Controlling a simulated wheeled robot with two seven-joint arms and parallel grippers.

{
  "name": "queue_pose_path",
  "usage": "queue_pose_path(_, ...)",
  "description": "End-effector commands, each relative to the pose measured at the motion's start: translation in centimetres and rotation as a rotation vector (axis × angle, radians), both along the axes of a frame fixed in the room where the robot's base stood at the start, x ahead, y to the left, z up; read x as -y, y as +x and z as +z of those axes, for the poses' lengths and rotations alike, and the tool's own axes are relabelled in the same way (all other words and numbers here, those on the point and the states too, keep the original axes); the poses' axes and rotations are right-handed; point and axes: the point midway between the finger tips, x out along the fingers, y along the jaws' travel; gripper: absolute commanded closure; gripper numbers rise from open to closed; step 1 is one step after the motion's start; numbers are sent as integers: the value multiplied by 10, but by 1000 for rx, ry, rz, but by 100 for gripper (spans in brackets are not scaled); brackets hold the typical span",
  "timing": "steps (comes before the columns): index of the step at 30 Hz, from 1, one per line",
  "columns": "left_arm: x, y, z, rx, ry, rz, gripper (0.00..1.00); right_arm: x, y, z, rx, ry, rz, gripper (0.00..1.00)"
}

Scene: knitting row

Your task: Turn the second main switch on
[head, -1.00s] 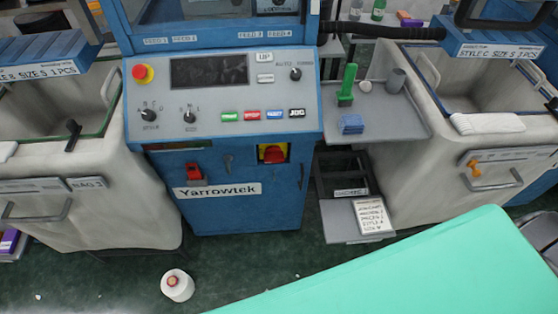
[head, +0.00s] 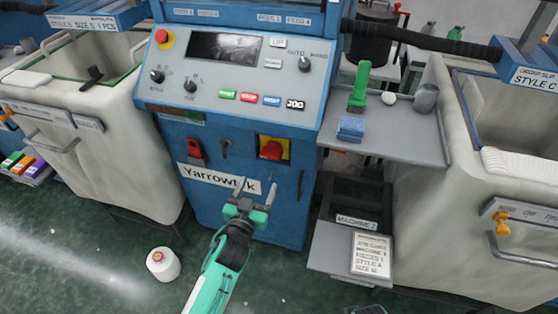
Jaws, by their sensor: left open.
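A red rotary main switch (head: 270,150) on a yellow plate sits on the front of the blue machine cabinet (head: 225,215). Which way its handle is turned is too small to tell. My left gripper (head: 256,189) is open and empty, its two fingers pointing up at the cabinet front. In the picture it is below the switch and overlaps the right end of the Yarrowtek label (head: 208,178). It is apart from the switch. My right gripper is not in view.
A red-handled part (head: 195,150) is left of the switch. Above is a sloped panel (head: 225,75) with knobs and buttons. At right, a grey shelf (head: 415,140) and a lower tray (head: 325,250) marked Machine 2 jut out. A white cone (head: 162,264) stands on the floor.

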Motion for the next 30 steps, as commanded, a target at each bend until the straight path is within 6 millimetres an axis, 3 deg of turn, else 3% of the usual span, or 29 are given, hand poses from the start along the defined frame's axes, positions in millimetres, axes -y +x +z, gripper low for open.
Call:
queue_pose_path(5,7,20,1,1,2,0,31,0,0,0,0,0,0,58)
queue_pose_path(21,36,109,-1,-2,1,-1,31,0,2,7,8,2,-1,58)
queue_pose_path(30,42,128,-1,-3,1,-1,31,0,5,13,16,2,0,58)
